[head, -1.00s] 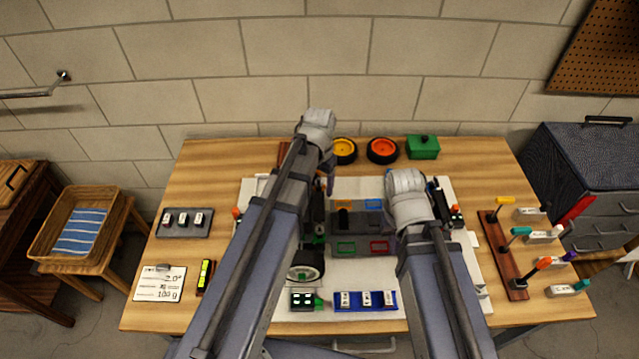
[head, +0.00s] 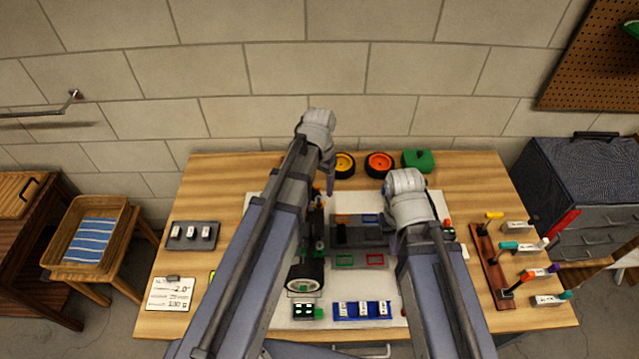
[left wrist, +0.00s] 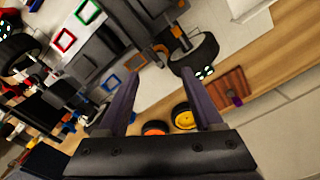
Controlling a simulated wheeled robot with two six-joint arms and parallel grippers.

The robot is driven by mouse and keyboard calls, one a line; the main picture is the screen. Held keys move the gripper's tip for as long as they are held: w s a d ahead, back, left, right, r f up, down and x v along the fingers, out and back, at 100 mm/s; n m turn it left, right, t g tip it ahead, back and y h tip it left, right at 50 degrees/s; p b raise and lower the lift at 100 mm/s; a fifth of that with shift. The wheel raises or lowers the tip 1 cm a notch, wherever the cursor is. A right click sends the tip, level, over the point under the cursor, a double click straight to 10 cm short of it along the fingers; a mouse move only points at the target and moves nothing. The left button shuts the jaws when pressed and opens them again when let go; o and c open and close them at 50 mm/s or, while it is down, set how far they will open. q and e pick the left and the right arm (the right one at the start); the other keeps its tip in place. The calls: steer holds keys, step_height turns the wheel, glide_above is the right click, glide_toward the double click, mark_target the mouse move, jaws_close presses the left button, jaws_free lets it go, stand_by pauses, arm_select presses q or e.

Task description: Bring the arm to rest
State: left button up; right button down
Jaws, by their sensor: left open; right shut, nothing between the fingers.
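My left gripper (head: 322,188) is over the table's middle, largely hidden behind its own arm. In the left wrist view its two fingers (left wrist: 162,98) are apart with nothing between them. My right gripper (head: 385,232) is low beside the grey tray and shut, mostly hidden by its arm. The racecar, with a black tyre (head: 304,278), lies between the arms, partly covered by my left arm. Another black tyre (left wrist: 196,54) shows in the left wrist view. The white mat (head: 415,310) lies under the work.
At the table's back are a yellow wheel (head: 344,164), an orange wheel (head: 378,165) and a green box (head: 418,160). A tool rack (head: 492,265) stands right. A blue tray (head: 361,311) is at the front. A wicker basket (head: 88,236) stands left of the table.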

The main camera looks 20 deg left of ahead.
arm_select(q)
steer(key=s+d+y, duration=0.1)
steer(key=s+d, duration=0.9)
steer(key=s, duration=0.4)
steer(key=shift+d, duration=0.3)
steer(key=shift+d, duration=0.1)
arm_select(e)
steer(key=shift+d, duration=0.1)
